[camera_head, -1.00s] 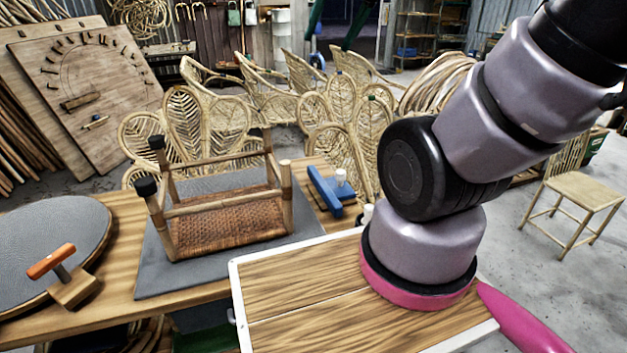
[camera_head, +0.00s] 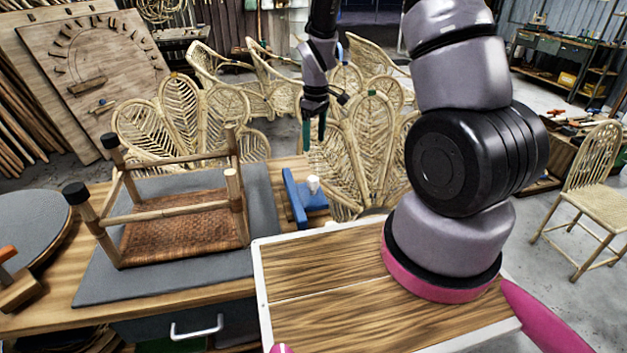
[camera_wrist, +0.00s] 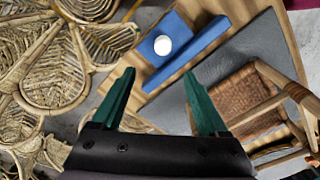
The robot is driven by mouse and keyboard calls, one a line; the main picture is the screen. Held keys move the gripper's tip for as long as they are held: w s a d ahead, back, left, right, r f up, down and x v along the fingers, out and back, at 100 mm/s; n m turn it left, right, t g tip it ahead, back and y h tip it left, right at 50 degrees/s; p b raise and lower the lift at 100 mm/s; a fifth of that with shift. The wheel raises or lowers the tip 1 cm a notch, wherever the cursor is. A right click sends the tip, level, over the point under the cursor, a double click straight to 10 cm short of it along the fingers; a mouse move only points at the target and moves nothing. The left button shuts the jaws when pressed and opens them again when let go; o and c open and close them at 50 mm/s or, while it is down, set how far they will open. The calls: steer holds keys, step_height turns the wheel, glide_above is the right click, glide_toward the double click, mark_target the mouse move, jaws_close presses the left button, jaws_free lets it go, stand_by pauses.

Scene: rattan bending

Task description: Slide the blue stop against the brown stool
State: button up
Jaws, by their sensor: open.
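The brown stool (camera_head: 185,225) lies upside down on a grey mat on the wooden bench, its woven seat down and its legs up. Two visible legs have black caps. The blue stop (camera_head: 296,199), with a white knob, sits on the bench to the right of the stool, with a gap between them. In the wrist view the blue stop (camera_wrist: 187,47) is ahead of the fingertips, and the stool (camera_wrist: 255,100) is at the right, partly cut off. My gripper (camera_head: 315,117) is open and empty, above and beyond the stop. Its green fingers (camera_wrist: 158,88) point toward the stop.
The grey mat (camera_head: 110,278) lies under the stool. A round grey disc (camera_head: 30,225) and an orange-handled tool (camera_head: 12,272) are at the left. Rattan chair backs (camera_head: 205,115) stand behind the bench. A rattan chair (camera_head: 590,195) stands at the right on open floor.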

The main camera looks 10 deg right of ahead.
mark_target(313, 178)
steer(key=shift+n, duration=0.5)
steer(key=f, duration=1.5)
steer(key=shift+s+a, duration=0.1)
steer(key=shift+a, duration=0.1)
steer(key=shift+r, duration=0.1)
jaws_close()
